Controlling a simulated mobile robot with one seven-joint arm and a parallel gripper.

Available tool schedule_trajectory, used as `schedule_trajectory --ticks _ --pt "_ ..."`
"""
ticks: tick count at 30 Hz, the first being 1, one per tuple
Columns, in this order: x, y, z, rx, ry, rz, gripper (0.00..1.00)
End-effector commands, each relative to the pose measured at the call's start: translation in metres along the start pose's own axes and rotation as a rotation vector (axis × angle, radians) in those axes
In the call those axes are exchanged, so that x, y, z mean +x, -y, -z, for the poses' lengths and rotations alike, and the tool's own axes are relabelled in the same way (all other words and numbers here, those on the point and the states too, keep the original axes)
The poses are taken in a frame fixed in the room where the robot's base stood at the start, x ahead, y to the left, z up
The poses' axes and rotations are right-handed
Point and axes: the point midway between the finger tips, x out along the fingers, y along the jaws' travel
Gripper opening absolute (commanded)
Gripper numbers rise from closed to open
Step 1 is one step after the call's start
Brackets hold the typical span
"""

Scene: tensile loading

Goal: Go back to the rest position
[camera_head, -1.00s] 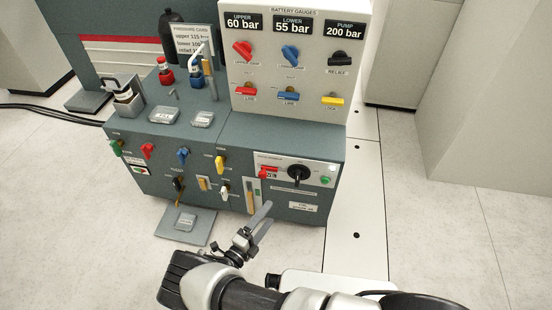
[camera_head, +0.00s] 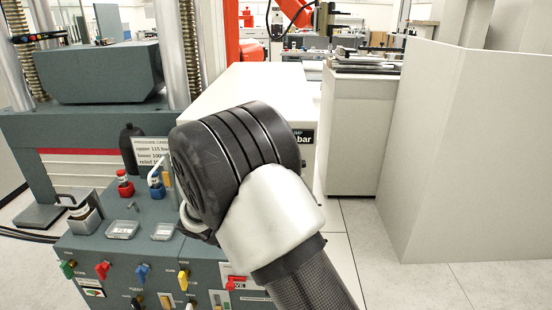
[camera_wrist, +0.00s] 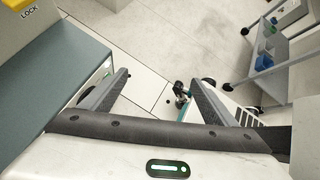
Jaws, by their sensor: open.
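My gripper (camera_wrist: 159,82) shows in the wrist view with its two fingers wide apart and nothing between them. It is above the floor, just right of the grey console top (camera_wrist: 75,68). My gripper is hidden there behind my own arm.
A yellow LOCK handle (camera_wrist: 17,5) is at the wrist view's top left. A wheeled cart (camera_wrist: 262,75) stands at its right. In the head view, a pale partition (camera_head: 480,150) stands right, with open floor (camera_head: 375,270) before it. The pressure card (camera_head: 150,150) stands on the console.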

Motion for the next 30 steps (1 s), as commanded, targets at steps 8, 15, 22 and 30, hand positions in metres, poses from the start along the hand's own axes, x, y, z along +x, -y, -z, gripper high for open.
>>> schedule_trajectory --ticks 8,15,22,30 --pt "-0.035 0.084 -0.095 0.678 -0.358 0.058 0.81" --pt "-0.062 0.163 -0.141 1.245 -0.620 0.114 0.81" --pt "-0.080 0.220 -0.156 1.680 -0.813 0.155 0.81" --pt "-0.092 0.255 -0.158 1.998 -0.960 0.176 0.81"
